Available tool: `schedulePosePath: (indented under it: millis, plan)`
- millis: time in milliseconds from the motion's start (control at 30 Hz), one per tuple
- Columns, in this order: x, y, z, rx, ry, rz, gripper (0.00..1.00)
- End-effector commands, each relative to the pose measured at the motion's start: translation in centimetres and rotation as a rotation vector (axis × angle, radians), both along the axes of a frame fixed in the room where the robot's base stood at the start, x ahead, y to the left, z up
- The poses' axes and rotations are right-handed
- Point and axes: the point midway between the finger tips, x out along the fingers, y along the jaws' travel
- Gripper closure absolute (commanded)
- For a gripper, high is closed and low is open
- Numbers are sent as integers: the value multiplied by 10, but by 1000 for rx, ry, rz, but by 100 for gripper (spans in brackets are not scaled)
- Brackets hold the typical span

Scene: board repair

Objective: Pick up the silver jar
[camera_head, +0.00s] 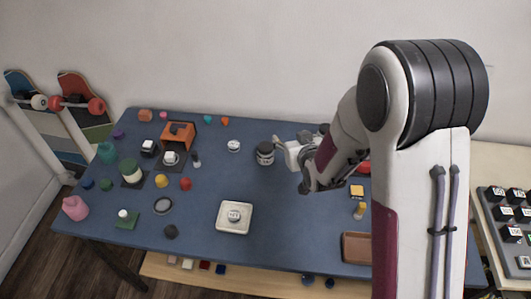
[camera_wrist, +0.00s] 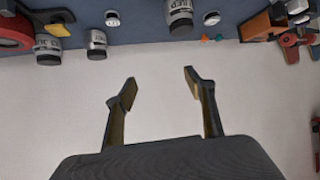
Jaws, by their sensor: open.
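A grey, silvery jar with a dark lid and a pale label (camera_head: 265,154) stands on the blue table, just left of my gripper in the head view. It also shows at the top edge of the wrist view (camera_wrist: 180,14), upside down and partly cut off. Two more grey labelled jars (camera_wrist: 97,43) (camera_wrist: 48,47) show at upper left there; I cannot tell for sure which jar is the silver one. My gripper (camera_wrist: 160,80) is open and empty, with its fingers apart against the pale wall. In the head view its fingers are small and unclear.
The blue table (camera_head: 300,225) holds many small items. A white tray (camera_head: 235,228) with a round piece lies at front centre. An orange holder (camera_head: 178,133) stands at back left, and a brown tray (camera_head: 356,248) at front right. My arm hides part of the right side.

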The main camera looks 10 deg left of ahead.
Motion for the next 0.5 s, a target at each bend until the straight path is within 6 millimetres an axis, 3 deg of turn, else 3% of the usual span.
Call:
schedulePosePath:
  millis: [500]
  plan:
    - [2,47,-75,54,-98,77,46]
